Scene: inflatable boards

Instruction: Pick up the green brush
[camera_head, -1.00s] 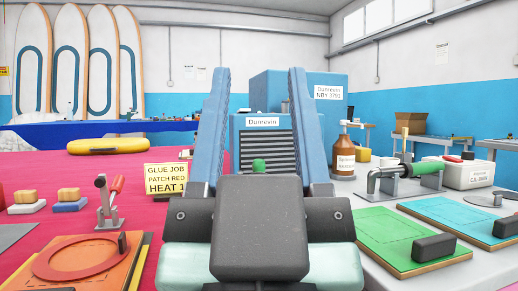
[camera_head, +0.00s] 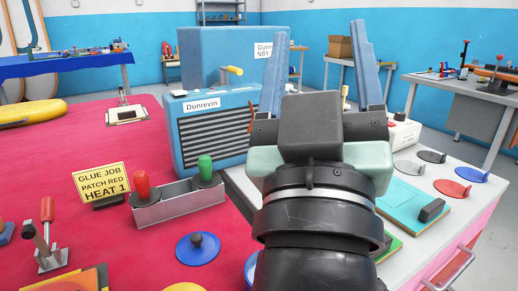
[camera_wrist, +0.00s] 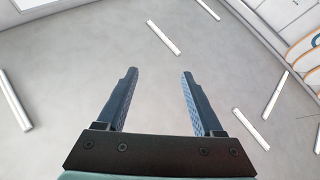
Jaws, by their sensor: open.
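The green brush (camera_head: 205,169) shows as an upright green handle at the right end of a grey metal holder (camera_head: 178,208) on the red surface. Its lower part is hidden by the holder. A red-handled brush (camera_head: 141,185) stands at the holder's left end. My gripper (camera_head: 319,32) is open and empty, raised to the right of the green brush and well apart from it. In the wrist view my gripper (camera_wrist: 159,72) points up at the ceiling, with nothing between its fingers.
A blue Dunrevin unit (camera_head: 212,130) stands right behind the holder. A yellow sign (camera_head: 101,183) is to the left. A blue disc with a dark knob (camera_head: 197,249) lies in front. At right, a white table holds a cyan board (camera_head: 412,203) and several coloured discs.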

